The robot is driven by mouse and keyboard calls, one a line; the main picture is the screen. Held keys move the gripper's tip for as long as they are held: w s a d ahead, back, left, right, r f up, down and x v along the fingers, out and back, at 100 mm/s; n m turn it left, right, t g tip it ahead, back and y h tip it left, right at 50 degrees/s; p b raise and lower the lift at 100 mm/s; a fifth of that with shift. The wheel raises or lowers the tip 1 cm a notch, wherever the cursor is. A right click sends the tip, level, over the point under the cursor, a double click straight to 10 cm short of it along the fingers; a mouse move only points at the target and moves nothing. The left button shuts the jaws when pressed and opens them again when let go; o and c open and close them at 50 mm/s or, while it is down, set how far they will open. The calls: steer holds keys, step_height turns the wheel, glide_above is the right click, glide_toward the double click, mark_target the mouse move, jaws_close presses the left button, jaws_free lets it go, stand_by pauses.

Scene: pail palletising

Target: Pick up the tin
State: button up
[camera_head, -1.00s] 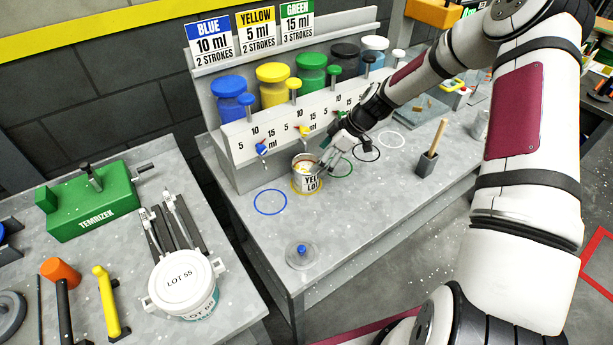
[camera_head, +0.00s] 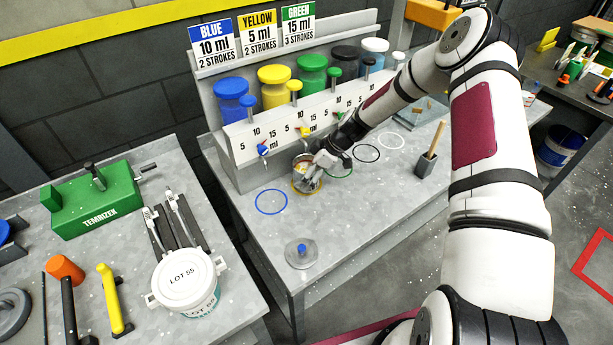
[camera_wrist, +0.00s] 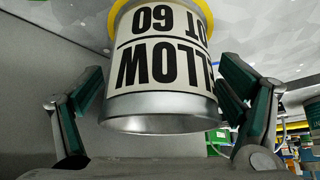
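The tin (camera_head: 304,185) is a small metal can with a white label, standing on the yellow ring of the grey bench below the dispensers. In the wrist view the tin (camera_wrist: 160,105) appears upside down, with "YELLOW" and "LOT 60" on its label. My gripper (camera_head: 318,168) is at the tin's right side in the head view and hides part of it. In the wrist view my gripper (camera_wrist: 160,100) is open, with one green-padded finger on each side of the tin. A gap shows at the left finger; contact at the right finger is unclear.
The dispenser rack (camera_head: 290,122) stands close behind the tin. A blue ring (camera_head: 271,213) and a lid with a blue knob (camera_head: 301,255) lie in front. A brush in a holder (camera_head: 427,163) stands right. A white pail (camera_head: 190,285) is on the left table.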

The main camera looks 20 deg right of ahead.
steer(key=c, duration=1.4)
steer(key=shift+c, duration=0.8)
steer(key=shift+r, duration=0.2)
